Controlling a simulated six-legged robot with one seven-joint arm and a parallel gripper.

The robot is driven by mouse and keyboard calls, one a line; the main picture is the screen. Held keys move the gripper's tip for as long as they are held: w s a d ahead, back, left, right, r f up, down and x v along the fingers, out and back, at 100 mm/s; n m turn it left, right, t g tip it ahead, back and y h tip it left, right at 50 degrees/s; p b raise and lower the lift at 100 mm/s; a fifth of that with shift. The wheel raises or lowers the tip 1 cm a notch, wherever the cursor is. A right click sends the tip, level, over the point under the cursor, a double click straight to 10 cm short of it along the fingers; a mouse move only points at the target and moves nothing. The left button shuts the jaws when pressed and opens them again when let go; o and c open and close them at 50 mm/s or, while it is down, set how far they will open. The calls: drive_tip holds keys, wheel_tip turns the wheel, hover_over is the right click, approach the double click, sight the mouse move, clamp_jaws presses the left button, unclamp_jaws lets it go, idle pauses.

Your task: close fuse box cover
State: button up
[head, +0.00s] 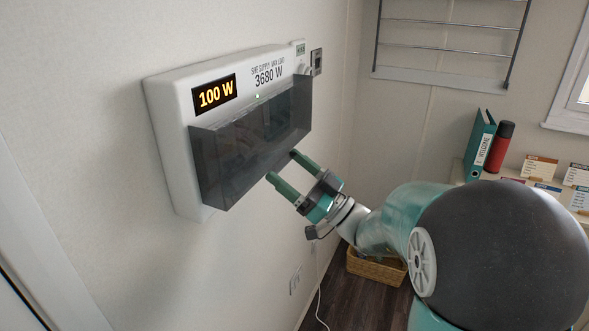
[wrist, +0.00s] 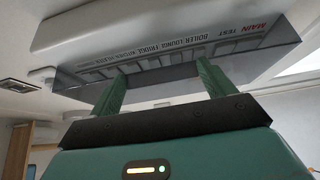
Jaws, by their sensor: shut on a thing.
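The fuse box (head: 180,130) is a white wall unit with a lit "100 W" display (head: 215,94) and "3680 W" printed on top. Its smoked see-through cover (head: 245,140) hangs down over the front. I cannot tell whether it sits flush. In the wrist view the cover (wrist: 165,72) is seen from below, with a row of breakers and labels such as "MAIN" and "TEST". My gripper (head: 282,166) is at the cover's lower edge. Its two green fingers stand apart with a piece of the cover between them; the exact contact is hard to see.
A small wall switch (head: 317,62) is right of the box. A wire rack (head: 450,48) hangs on the far wall. A shelf at right holds a teal binder (head: 480,140), a red-black flask (head: 499,147) and cards. A wicker basket (head: 376,268) stands on the floor.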

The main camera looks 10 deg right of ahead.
drive_tip(key=shift+w+a+f, duration=0.15)
drive_tip(key=shift+a, duration=0.3)
drive_tip(key=o, duration=1.3)
drive_tip(key=shift+w, duration=0.2)
drive_tip(key=shift+s+g, duration=0.1)
drive_tip(key=shift+g, duration=0.2)
drive_tip(key=v, duration=1.4)
drive_tip(key=shift+d+t, duration=0.35)
drive_tip(key=shift+t, duration=0.05)
